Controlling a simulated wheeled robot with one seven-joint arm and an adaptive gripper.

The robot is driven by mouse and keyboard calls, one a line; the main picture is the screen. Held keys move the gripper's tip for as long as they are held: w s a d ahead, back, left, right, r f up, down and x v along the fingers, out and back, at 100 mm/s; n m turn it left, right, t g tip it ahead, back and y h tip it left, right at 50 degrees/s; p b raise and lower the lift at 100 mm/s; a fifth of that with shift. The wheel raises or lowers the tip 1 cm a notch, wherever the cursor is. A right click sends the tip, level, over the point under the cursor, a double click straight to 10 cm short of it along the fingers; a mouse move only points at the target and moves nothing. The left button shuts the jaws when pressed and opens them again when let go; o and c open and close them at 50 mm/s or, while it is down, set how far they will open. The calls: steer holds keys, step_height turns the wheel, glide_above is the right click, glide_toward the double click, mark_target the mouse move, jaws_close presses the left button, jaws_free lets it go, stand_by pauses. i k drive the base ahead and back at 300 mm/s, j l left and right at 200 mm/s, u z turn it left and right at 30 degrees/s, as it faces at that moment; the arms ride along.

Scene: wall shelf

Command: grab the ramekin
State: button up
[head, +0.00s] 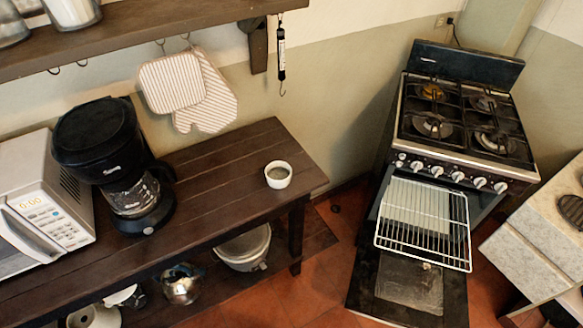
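A small white ramekin (278,175) stands upright on the dark wooden table (225,158), near its right end. Its inside looks dark grey-brown; I cannot tell whether that is contents or shadow. Nothing touches it, and the tabletop around it is clear. My gripper is not in view.
A black coffee maker (103,145) and a microwave (38,205) stand left of the ramekin. A wall shelf (150,32) with hanging pot holders is above. The stove (455,130) at right has its oven door open and rack (424,224) out. Pots sit below the table.

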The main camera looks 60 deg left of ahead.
mark_target(278, 174)
steer(key=u, duration=2.5)
steer(key=i+j+z, duration=0.15)
steer(key=j, duration=0.4)
steer(key=i+j+z, duration=0.15)
steer(key=j, duration=0.35)
steer(key=i+j+z, duration=0.15)
steer(key=j, duration=0.45)
steer(key=i+j+z, duration=0.15)
steer(key=j, duration=0.4)
steer(key=k, duration=0.05)
